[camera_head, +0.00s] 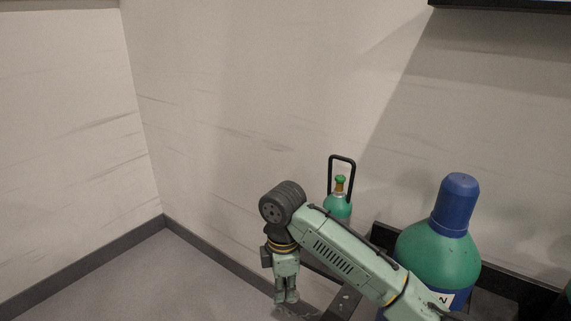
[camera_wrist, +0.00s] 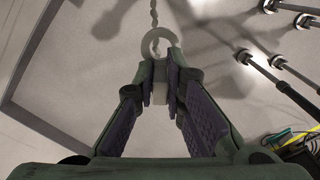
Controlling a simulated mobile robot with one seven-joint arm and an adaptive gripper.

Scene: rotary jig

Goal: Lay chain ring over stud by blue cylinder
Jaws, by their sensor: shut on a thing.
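My gripper (camera_head: 287,298) hangs pointing down at the lower middle of the head view. In the wrist view its fingertips (camera_wrist: 161,72) are shut on the pale chain ring (camera_wrist: 160,40), whose round loop sticks out past them. A twisted chain (camera_wrist: 153,12) runs from the ring toward the top edge. Several stud-like rods with round ends (camera_wrist: 277,62) show at the upper right of the wrist view, apart from the ring. A large cylinder with a green shoulder (camera_head: 437,258) and blue cap (camera_head: 456,205) stands right of my arm; its lower part is mostly hidden.
A smaller green cylinder (camera_head: 338,207) with a brass valve and a black handle (camera_head: 341,158) stands behind my arm. A dark frame (camera_head: 382,237) adjoins the large cylinder. Coloured cables (camera_wrist: 284,139) lie at the lower right of the wrist view. Floor (camera_head: 150,275) at left is clear.

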